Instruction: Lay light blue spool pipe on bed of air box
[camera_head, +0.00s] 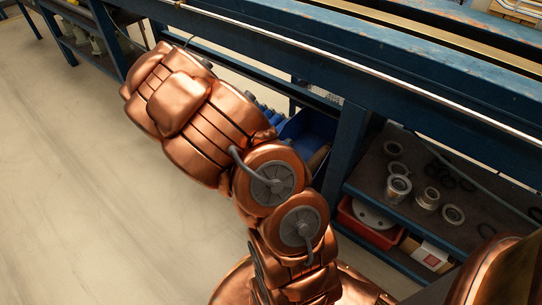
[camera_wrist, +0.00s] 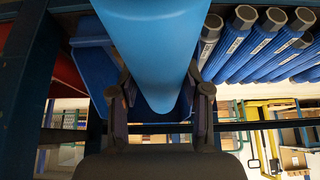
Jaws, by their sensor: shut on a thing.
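A light blue spool pipe (camera_wrist: 158,45) fills the upper middle of the wrist view, and its top end runs out of the frame. My gripper (camera_wrist: 160,98) has one finger on each side of the pipe and is shut on it near the pipe's rounded lower end. In the head view my copper-coloured arm reaches to the upper left, and the gripper and pipe are hidden there. A long blue bench frame (camera_head: 430,75) with a pale metal rail crosses the head view. I cannot tell which part is the air box bed.
Several darker blue tubes with grey ends (camera_wrist: 243,20) lie close to the right of the pipe. A blue bin (camera_head: 310,130) sits under the bench. A lower shelf (camera_head: 470,210) holds metal rings, above a red tray (camera_head: 365,228). The floor (camera_head: 90,200) at left is clear.

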